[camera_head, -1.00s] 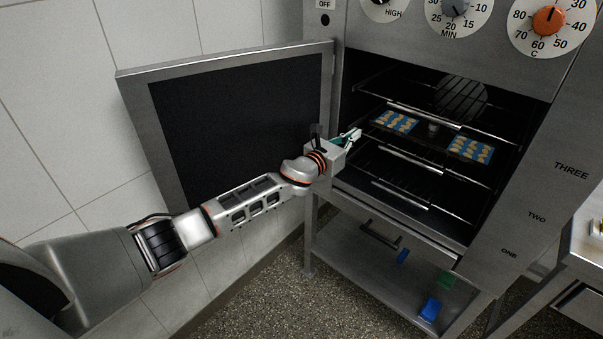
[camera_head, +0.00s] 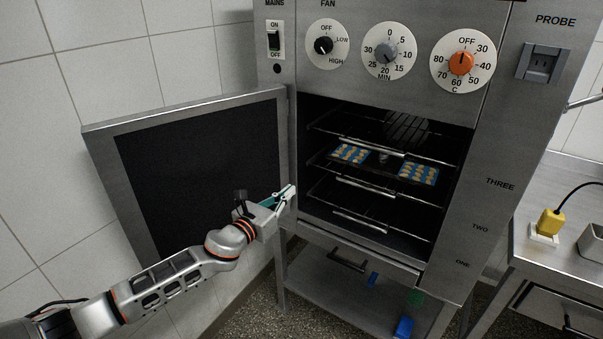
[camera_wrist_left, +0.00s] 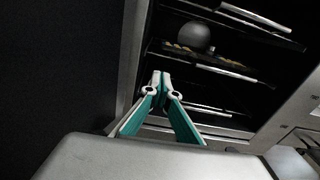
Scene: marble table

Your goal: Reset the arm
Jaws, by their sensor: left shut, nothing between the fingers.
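My left gripper (camera_head: 288,194) is in front of the open oven (camera_head: 370,232), near the hinge side of the opening. Its teal and white fingers are shut and empty, and they also show in the left wrist view (camera_wrist_left: 160,78) with the tips together. My left arm comes in from the lower left, in front of the open oven door (camera_head: 195,165). My right gripper and arm are not in view.
Two blue trays with pale items, the left one (camera_head: 349,153) and the right one (camera_head: 418,172), sit on an oven rack. A lower shelf (camera_head: 330,290) holds blue and green objects. A side table (camera_head: 560,215) with a yellow plug (camera_head: 551,221) stands at right. Tiled wall lies behind the door.

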